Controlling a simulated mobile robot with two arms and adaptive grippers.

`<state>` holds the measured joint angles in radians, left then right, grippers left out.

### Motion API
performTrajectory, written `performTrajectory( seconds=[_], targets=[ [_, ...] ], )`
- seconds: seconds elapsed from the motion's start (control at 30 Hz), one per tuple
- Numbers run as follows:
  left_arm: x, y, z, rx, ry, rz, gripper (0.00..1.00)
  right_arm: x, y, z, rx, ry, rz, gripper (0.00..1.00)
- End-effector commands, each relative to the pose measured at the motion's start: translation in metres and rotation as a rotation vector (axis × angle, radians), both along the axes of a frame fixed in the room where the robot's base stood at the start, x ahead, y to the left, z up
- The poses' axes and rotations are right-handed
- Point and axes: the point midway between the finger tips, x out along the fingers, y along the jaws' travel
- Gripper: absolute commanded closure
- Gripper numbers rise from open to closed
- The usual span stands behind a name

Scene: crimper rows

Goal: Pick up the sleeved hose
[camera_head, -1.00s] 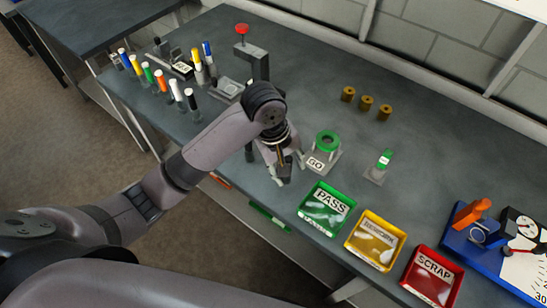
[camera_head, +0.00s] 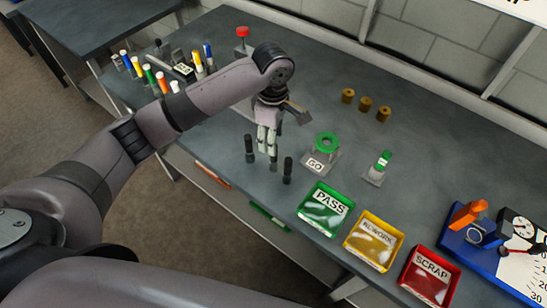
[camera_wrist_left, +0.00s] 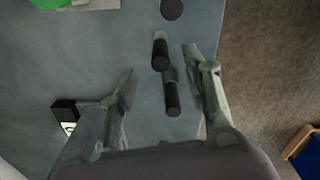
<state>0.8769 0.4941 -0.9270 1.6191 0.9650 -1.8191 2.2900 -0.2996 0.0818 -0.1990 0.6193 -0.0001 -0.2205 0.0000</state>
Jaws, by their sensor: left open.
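Three dark upright cylinders stand near the table's front edge: a left one (camera_head: 249,148), a middle one (camera_head: 273,162) and a right one (camera_head: 288,169). I cannot tell which is the sleeved hose. My left gripper (camera_head: 267,150) is open, pointing down by the middle cylinder and partly covering it. No contact is visible.
A green ring on a GO stand (camera_head: 325,142) is to the right, near a small green-topped stand (camera_head: 380,165). Green PASS (camera_head: 318,228), yellow (camera_head: 355,262) and red SCRAP (camera_head: 410,287) trays line the front. Brass pieces (camera_head: 365,103) stand behind.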

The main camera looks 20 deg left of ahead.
Motion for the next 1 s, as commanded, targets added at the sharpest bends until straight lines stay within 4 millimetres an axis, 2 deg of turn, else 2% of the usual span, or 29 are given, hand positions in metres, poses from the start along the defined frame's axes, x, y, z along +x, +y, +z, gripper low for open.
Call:
performTrajectory(
  seconds=[0.1,0.37,0.53,0.7,1.0],
  targets=[
    [-0.001,0.001,-0.020,0.002,0.002,0.001,0.56,0.000,0.001,0.007,0.001,0.000,0.000,0.60],
    [-0.001,0.000,-0.040,0.001,0.001,0.000,0.56,0.000,0.003,0.012,0.004,0.000,-0.001,0.60],
    [-0.002,-0.001,-0.062,0.002,0.002,0.000,0.56,0.000,0.003,0.026,0.004,0.000,-0.001,0.60],
    [-0.002,-0.002,-0.084,0.001,0.000,-0.002,0.56,0.000,0.003,0.029,0.004,0.000,0.000,0.60],
    [-0.002,-0.002,-0.089,0.001,-0.002,-0.002,0.58,0.000,0.003,0.028,0.004,-0.001,0.000,0.60]
  ],
)
